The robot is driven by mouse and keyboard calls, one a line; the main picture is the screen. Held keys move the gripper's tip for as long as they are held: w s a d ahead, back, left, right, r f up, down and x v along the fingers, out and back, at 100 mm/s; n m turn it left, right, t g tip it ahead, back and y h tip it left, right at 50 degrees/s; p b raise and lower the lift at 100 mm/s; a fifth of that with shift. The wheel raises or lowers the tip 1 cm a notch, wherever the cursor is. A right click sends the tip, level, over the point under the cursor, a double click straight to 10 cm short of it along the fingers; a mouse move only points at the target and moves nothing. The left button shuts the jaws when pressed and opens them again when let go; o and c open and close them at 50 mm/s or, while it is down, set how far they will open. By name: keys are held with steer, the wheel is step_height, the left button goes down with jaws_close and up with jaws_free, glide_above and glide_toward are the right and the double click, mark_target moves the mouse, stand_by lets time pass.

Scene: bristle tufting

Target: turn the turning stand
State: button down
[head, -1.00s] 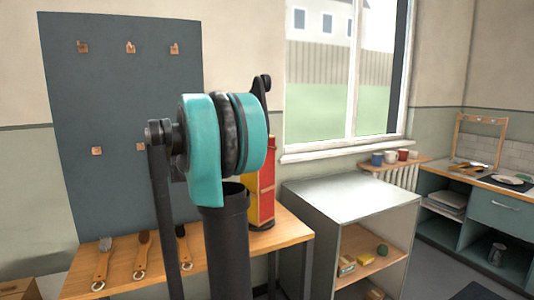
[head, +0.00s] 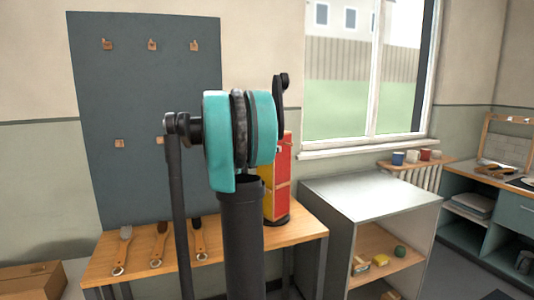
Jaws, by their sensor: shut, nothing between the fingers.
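The turning stand (head: 282,170) is upright on the wooden table, near its right end. It is a tall block with red and yellow panels on a dark round base. My arm's teal joint and dark links stand in front of it and hide its left part. My gripper is not in view, so its place relative to the stand does not show.
Several brushes (head: 160,245) lie on the wooden table (head: 305,232). A dark pegboard (head: 150,85) with small hooks is on the wall behind. A metal shelf unit (head: 370,197) stands close on the right. A cardboard box (head: 30,283) is at the lower left.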

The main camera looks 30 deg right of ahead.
steer(key=w+d, duration=0.1)
steer(key=d, duration=0.5)
stand_by(0.3)
steer(key=shift+s+d+n+t, duration=0.15)
steer(key=shift+d+n+t, duration=0.25)
steer(key=shift+t, duration=0.2)
steer(key=shift+d, duration=0.15)
